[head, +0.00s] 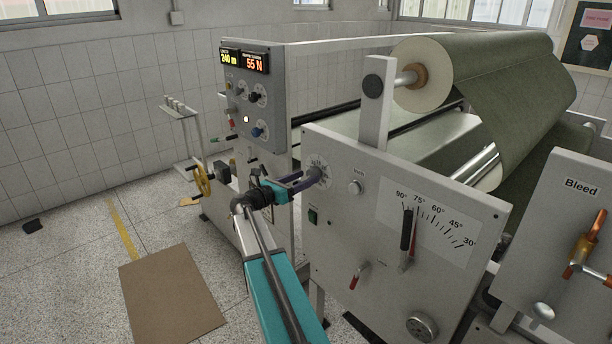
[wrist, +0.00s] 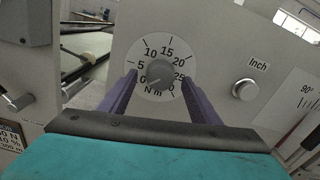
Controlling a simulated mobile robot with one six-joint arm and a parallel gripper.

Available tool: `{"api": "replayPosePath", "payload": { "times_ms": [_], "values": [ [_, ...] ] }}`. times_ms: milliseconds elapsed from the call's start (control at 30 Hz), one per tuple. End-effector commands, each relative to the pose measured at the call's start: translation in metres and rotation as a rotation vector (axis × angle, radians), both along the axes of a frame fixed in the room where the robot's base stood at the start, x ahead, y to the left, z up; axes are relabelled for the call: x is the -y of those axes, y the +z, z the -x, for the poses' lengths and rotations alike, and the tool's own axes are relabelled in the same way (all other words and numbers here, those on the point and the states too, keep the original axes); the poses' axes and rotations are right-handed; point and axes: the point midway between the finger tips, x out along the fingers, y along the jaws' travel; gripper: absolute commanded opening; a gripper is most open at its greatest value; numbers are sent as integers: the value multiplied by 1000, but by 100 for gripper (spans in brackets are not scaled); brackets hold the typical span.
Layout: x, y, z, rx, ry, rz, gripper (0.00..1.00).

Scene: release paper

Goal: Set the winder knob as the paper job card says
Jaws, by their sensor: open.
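The grey winder knob (wrist: 158,73) sits at the centre of a white round dial (wrist: 148,52) marked from 0 to about 30 N m. A pale line on the knob seems to point lower left, near the 0. My gripper (wrist: 160,80) is open, with one purple finger on each side of the knob. I cannot tell whether the fingers touch it. In the head view my gripper (head: 312,178) reaches the dial (head: 319,164) on the grey machine panel. A card edge (wrist: 10,136) with partly cut-off "N" lines shows at lower left in the wrist view.
An Inch button (wrist: 244,89) is right of the dial. A control box (head: 250,110) reads 240 m and 55 N. Brown cardboard (head: 172,295) lies on the floor.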

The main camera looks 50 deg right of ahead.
Motion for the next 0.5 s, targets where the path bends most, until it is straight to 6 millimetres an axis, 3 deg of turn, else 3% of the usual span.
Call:
{"api": "replayPosePath", "payload": {
  "times_ms": [200, 500],
  "values": [
    [18, 1, 1, 0, -1, 0, 57],
    [20, 0, 2, 1, -1, 0, 57]
  ]
}}
